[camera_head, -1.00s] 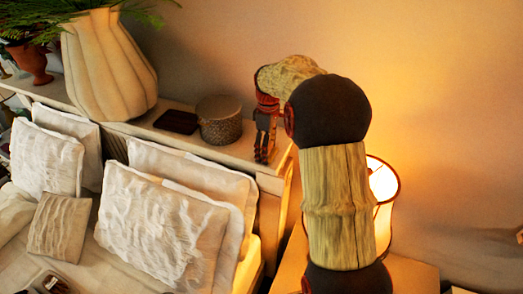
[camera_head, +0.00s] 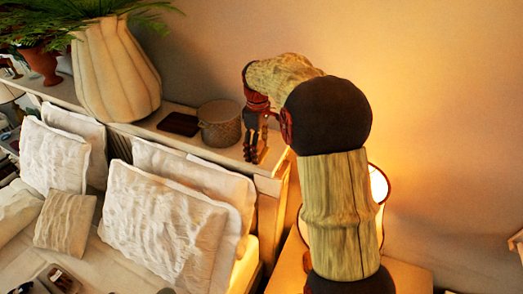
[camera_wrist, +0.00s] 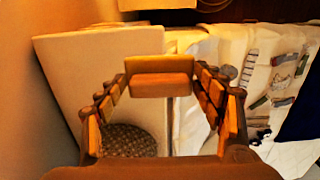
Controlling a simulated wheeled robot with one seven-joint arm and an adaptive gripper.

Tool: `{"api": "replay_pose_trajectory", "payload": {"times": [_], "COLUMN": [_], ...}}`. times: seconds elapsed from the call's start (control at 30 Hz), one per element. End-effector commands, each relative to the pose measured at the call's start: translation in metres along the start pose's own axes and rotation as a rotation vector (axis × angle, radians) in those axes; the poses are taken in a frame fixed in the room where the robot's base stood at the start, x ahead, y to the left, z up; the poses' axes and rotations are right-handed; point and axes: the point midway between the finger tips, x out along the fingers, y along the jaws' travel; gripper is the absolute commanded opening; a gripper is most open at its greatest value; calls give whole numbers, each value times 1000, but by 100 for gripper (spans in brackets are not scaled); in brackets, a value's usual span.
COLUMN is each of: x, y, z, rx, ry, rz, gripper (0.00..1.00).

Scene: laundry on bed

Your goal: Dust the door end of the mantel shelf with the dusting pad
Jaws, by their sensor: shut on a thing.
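My gripper (camera_head: 253,156) points down at the right end of the mantel shelf (camera_head: 226,155), just right of the round box. In the wrist view my gripper (camera_wrist: 160,80) is shut on the dusting pad (camera_wrist: 160,84), a small orange-tan block across the fingertips. The pad is at or just above the pale shelf top (camera_wrist: 90,65); I cannot tell whether it touches. In the head view the pad is small and partly hidden by the fingers.
A round woven box (camera_head: 220,124) stands left of my gripper, with a dark flat item (camera_head: 179,124) beside it. A large ribbed vase (camera_head: 115,75) with greenery stands farther left. White pillows (camera_head: 165,225) lie below the shelf. A lit lamp (camera_head: 377,185) stands at right, partly hidden by my arm.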

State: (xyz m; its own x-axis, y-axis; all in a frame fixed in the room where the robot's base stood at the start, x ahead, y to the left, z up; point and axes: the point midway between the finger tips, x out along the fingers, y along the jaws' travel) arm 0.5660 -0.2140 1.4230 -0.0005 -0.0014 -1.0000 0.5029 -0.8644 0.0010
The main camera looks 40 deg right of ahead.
Motion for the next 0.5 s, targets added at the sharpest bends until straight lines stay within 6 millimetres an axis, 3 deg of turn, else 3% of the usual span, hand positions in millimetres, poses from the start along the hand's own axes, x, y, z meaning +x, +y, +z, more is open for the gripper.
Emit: {"api": "replay_pose_trajectory", "payload": {"times": [0.23, 0.5], "x": [-23, -26], "y": [-7, -8], "z": [-7, -8], "rx": [-1, 0], "ry": [1, 0], "rz": [1, 1], "gripper": [40, 40]}}
